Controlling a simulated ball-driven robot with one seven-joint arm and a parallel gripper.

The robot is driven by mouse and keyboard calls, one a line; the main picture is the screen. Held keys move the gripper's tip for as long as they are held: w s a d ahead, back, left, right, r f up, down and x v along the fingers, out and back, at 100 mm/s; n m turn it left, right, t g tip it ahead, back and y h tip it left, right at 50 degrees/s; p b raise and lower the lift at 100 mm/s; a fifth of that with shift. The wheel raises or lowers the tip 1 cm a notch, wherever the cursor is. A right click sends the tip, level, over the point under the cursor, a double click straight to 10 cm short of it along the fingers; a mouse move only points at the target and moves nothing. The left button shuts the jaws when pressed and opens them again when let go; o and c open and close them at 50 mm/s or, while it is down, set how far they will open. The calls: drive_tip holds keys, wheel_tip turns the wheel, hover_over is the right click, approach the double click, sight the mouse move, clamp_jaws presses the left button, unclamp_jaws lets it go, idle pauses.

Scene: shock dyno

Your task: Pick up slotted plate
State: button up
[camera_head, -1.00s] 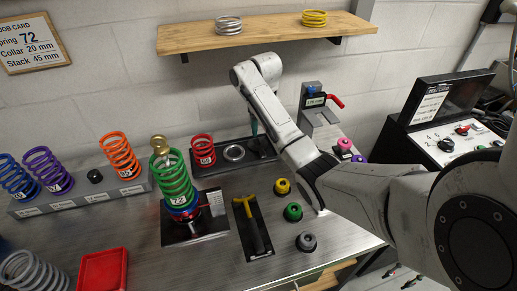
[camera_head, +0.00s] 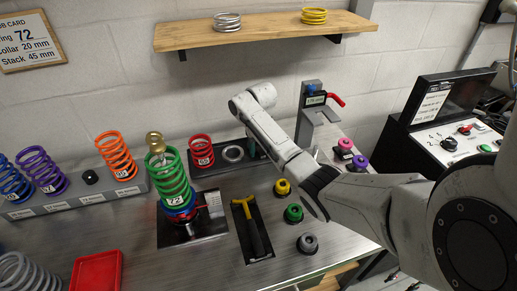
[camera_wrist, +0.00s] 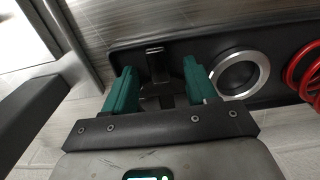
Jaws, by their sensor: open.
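In the wrist view my gripper (camera_wrist: 157,78) is open, its two teal fingers pointing at the black tray (camera_wrist: 195,38). A dark upright piece with a tab (camera_wrist: 155,58) stands between the fingers, with gaps on both sides. It may be the slotted plate, but its slot cannot be made out. A silver ring (camera_wrist: 239,73) sits in the tray to the right of the fingers.
A green spring (camera_head: 174,178) stands on a fixture left of the tray. A red spring (camera_head: 201,151) is close to the ring, also in the wrist view (camera_wrist: 306,72). A grey stand with a red lever (camera_head: 312,112) is behind my arm.

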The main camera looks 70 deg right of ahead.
clamp_jaws()
idle(0.4)
